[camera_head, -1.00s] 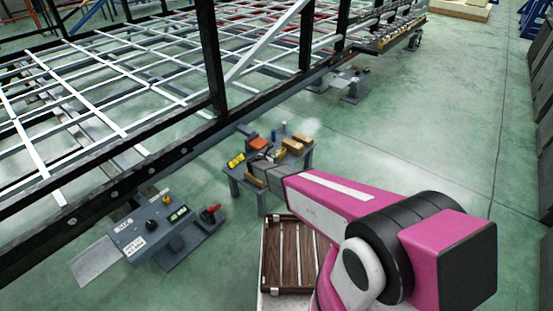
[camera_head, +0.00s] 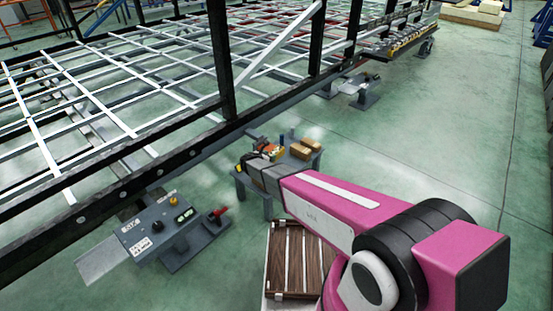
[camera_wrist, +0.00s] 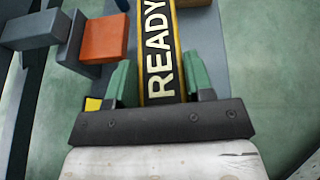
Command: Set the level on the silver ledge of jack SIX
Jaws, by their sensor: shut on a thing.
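My gripper (camera_head: 250,172) is over the left part of the small grey table (camera_head: 314,160). In the wrist view, my gripper (camera_wrist: 160,85) has its green pads closed on both sides of a long bar (camera_wrist: 160,50) with a black face, yellow edges and the word READY. I cannot tell for certain if this bar is the level. A small yellow thing (camera_head: 240,167) lies at the table's left edge; its yellow corner (camera_wrist: 92,104) shows left of the pads. A grey jack (camera_head: 165,225) with a silver ledge (camera_head: 103,259) stands at the lower left; its label is unreadable.
An orange block (camera_wrist: 105,38) and a grey block (camera_wrist: 30,28) are up and left of the pads. Tan blocks (camera_head: 303,149) are on the table's right. The trailer frame (camera_head: 150,180) runs above the jack. A slatted crate (camera_head: 300,260) stands nearer. Floor at right is clear.

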